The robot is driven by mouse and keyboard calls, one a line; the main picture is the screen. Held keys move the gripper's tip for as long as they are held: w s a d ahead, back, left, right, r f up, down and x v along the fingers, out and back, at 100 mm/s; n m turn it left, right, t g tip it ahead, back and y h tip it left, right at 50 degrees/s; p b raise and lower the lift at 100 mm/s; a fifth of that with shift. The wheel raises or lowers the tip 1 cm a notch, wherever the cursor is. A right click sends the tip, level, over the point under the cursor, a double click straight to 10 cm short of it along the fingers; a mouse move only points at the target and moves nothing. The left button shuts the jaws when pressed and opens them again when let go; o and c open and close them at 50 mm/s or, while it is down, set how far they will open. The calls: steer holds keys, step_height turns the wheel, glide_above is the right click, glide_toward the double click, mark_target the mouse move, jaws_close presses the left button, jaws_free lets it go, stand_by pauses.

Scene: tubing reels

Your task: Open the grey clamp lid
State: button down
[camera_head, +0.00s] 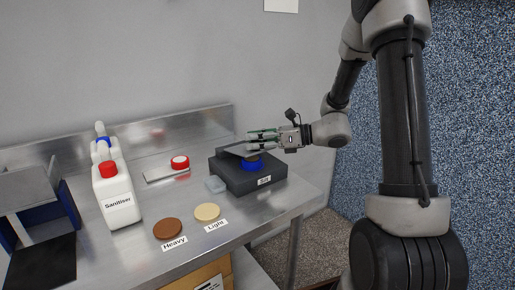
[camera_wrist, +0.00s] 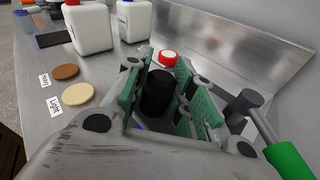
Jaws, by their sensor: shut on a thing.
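The clamp is a dark block (camera_head: 232,176) with a small white label on its front, near the right end of the steel bench. Its grey lid (camera_head: 236,150) is tilted up over the block. A blue round part (camera_head: 252,166) shows below the lid. My gripper (camera_head: 262,138) is above the block, coming from the right, its fingers at the lid. In the wrist view, a black cylinder (camera_wrist: 157,92), seemingly the lid's handle, is between my green-padded fingers, and my gripper is shut on it. The fingers hide part of the lid.
A sanitiser bottle (camera_head: 115,199), a brown disc (camera_head: 167,229) and a cream disc (camera_head: 207,211) are to the left. A red-capped item (camera_head: 180,162) lies behind. A green-ended rod (camera_wrist: 285,160) is close on the right of the wrist view. A wall backs the bench.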

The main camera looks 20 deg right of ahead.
steer(key=w+r+m+g+h, duration=0.1)
steer(key=w+a+r+m+g+h, duration=0.1)
steer(key=w+r, duration=0.1)
steer(key=w+r+g, duration=0.1)
steer(key=shift+w+a+r+m+h, duration=0.25)
steer(key=shift+w+r+m+h, duration=0.05)
steer(key=shift+r+m+h, duration=0.1)
steer(key=w+a+r+m+g+h, duration=0.1)
steer(key=w+a+m+g+h, duration=0.1)
steer(key=w, duration=0.5)
steer(key=shift+a+r+m+g, duration=0.2)
steer(key=shift+m+g, duration=0.4)
steer(key=shift+g, duration=0.8)
steer(key=shift+w, duration=0.15)
steer(key=c, duration=1.2)
jaws_free()
